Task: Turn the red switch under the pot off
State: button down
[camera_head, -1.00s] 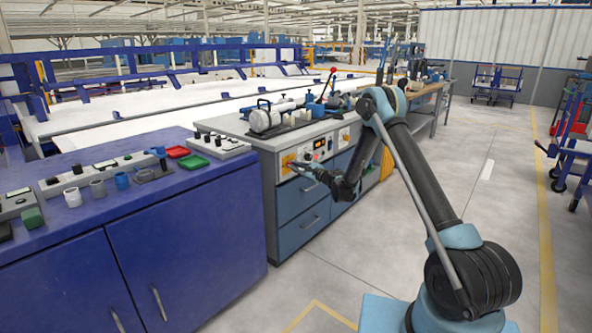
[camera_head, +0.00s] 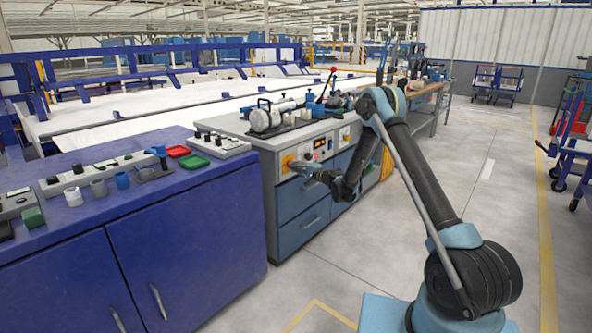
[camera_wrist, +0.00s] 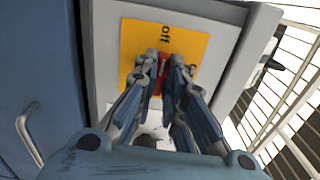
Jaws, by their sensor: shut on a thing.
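The red switch (camera_wrist: 162,64) sits on a yellow plate (camera_wrist: 132,42) in the wrist view, below the printed word "off". My gripper (camera_wrist: 164,66) has its two fingertips on either side of the switch and is shut on it. The fingers hide most of the switch, so its exact angle is unclear. In the head view, my gripper (camera_head: 294,165) reaches the yellow plate at the left end of the grey cabinet's front panel. The switch itself is hidden there. I cannot make out a pot for certain.
The grey cabinet (camera_head: 267,200) has blue drawers with handles below the panel. Other controls (camera_head: 319,148) lie just right of my gripper. A blue cabinet (camera_head: 190,235) with small parts on top stands at the left. The floor (camera_head: 370,235) between cabinet and base is clear.

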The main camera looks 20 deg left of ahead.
jog(key=shift+s+f+n, duration=0.1)
jog(key=shift+n, duration=0.3)
jog(key=c, duration=1.7)
grip_release()
jog(key=shift+o, duration=0.2)
jog(key=shift+d, duration=0.1)
jog(key=v, duration=1.1)
jog(key=shift+d, duration=0.4)
